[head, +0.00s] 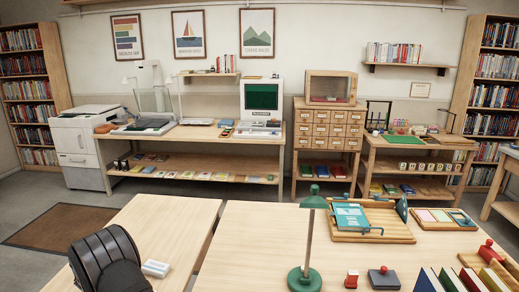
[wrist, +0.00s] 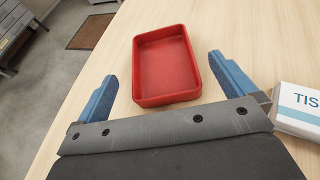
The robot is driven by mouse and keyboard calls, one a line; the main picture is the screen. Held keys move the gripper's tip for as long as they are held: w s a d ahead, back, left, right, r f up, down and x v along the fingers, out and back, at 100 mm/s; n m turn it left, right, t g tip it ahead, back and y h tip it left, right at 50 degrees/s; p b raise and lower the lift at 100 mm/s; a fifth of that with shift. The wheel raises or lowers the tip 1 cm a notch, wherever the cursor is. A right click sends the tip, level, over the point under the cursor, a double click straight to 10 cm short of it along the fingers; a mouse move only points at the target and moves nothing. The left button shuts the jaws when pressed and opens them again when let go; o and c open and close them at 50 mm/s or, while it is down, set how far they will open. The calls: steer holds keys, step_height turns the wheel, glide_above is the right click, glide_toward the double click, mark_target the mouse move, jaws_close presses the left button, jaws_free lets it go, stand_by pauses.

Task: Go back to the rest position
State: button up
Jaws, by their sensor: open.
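My gripper (wrist: 163,68) shows in the wrist view with its two blue fingers wide apart and nothing held between them. An empty red tray (wrist: 165,97) lies on the light wooden table ahead of it. In the picture the tray sits between the two fingers, with a gap to each. How high the fingers are above the table is hard to tell. In the head view the fingertips and the red tray do not show.
A tissue box (wrist: 299,108) lies right of the gripper; it also shows in the head view (head: 156,268). A green lamp (head: 307,277), stamps and a wooden board (head: 400,234) stand on the table to the right. A bench (wrist: 14,32) is beyond the table edge.

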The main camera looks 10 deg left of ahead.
steer(key=x, duration=0.5)
steer(key=shift+f, duration=0.15)
steer(key=shift+w+a, duration=0.1)
steer(key=shift+w, duration=0.2)
step_height(320, 180, up, 4)
steer(key=shift+f, duration=0.1)
steer(key=w+d+r, duration=0.3)
steer(key=d+r, duration=0.5)
steer(key=d, duration=0.4)
step_height(320, 180, up, 25)
steer(key=shift+a, duration=0.25)
steer(key=shift+w, duration=0.1)
